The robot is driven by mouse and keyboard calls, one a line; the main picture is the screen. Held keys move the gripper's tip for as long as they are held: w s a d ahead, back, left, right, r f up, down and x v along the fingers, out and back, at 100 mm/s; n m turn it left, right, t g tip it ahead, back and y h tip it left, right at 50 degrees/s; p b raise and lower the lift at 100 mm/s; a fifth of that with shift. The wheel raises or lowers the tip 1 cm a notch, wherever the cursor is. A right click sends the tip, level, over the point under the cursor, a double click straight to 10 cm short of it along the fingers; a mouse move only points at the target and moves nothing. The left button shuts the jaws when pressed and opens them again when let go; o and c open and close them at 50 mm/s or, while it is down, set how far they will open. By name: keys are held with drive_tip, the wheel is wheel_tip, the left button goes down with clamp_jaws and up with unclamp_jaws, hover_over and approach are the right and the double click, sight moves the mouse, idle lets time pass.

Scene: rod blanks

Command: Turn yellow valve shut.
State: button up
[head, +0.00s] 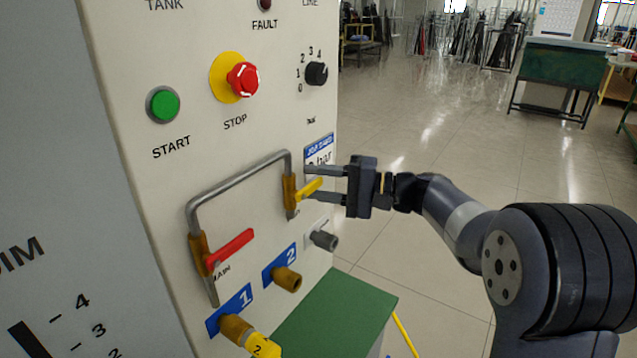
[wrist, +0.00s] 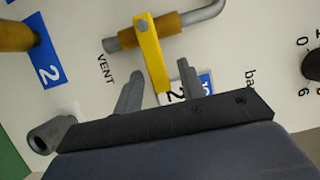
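The yellow valve handle (head: 309,188) sits on a brass valve body (head: 290,194) at the right leg of a bent grey pipe on the panel. It points right, roughly crosswise to the pipe. In the wrist view the yellow handle (wrist: 150,52) runs down from its pivot bolt across the brass body, over the VENT label side. My gripper (head: 312,182) is open, with one finger above the handle and one below. In the wrist view my gripper (wrist: 160,72) has the handle's end between its fingers, with visible gaps on both sides.
A red handle (head: 230,250) marked MAIN is on the pipe's left leg. Ports (head: 288,280) and a grey stub (head: 324,240) stick out below. The red stop button (head: 243,79) and knob (head: 316,73) are above. A green-topped box (head: 335,310) stands below; open floor lies right.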

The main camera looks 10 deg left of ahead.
drive_tip(key=d, duration=1)
drive_tip(key=shift+d+b, duration=0.35)
drive_tip(key=shift+b, duration=0.05)
drive_tip(key=a+p, duration=0.1)
drive_tip(key=a, duration=0.9)
drive_tip(key=shift+a, duration=0.4)
